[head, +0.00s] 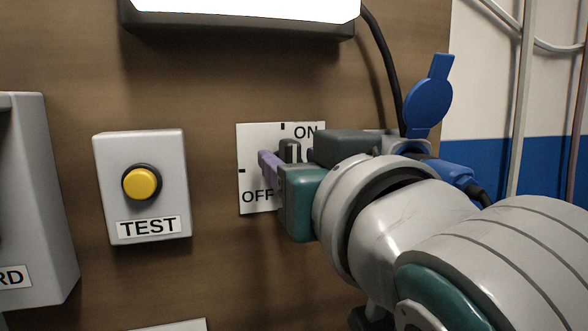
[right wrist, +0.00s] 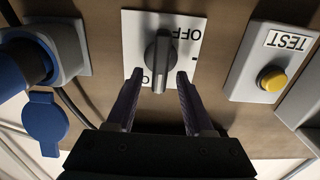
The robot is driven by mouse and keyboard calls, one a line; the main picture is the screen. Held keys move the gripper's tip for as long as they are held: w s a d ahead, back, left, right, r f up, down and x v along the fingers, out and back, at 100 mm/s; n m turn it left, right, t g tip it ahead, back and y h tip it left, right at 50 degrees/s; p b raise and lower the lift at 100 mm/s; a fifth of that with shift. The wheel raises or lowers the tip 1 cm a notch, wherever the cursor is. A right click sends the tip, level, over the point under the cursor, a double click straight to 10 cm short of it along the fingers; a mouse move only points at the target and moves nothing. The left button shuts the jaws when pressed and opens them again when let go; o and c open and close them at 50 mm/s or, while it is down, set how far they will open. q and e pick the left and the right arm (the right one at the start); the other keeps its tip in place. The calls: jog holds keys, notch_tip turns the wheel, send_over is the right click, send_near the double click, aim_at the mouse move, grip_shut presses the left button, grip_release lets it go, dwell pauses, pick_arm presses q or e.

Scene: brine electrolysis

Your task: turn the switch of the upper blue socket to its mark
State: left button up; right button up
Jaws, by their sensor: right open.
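The switch is a dark grey knob (head: 290,150) on a white plate (head: 253,145) marked ON at the upper right and OFF at the lower left. Short black marks show at the plate's top and left edges. The knob (right wrist: 161,58) stands about upright in the right wrist view. My right gripper (right wrist: 158,80) is open, its two purple fingers on either side of the knob's near end, with a visible gap on each side; contact cannot be told. In the head view, my right gripper (head: 279,163) hides the plate's right part. My left gripper is not in view.
A blue socket (right wrist: 30,60) with a hanging blue lid (right wrist: 44,122) is beside the plate; in the head view its lid (head: 428,105) sticks up behind my arm. A yellow TEST button (head: 142,183) is left of the plate. A lit panel (head: 240,12) is above.

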grip_shut()
dwell(0.5)
